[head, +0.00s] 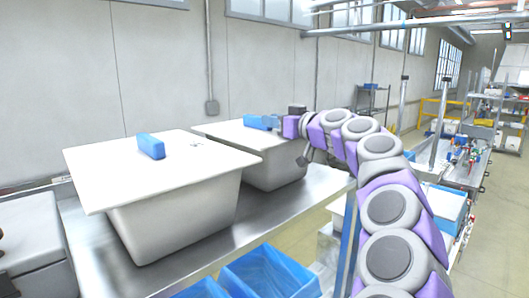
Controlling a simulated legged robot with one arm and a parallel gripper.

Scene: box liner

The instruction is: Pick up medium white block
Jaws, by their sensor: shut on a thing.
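Two white tapered blocks stand side by side on a metal table. The larger white block (185,212) is at the left and has a blue bar-shaped handle (150,145) on its flat top. The smaller white block (270,172) is behind it to the right, partly hidden by the larger one. It has a blue handle (254,122) on top. My gripper (271,122) reaches in from the right and is shut on this handle. The fingers are small in the picture, and the smaller block appears to rest on the table.
The metal table (262,222) is bare along its front edge. Blue-lined bins (268,272) stand below that edge. A grey container (30,240) is at the far left. A wall is behind the table, and a cluttered workbench (465,160) stands at the right.

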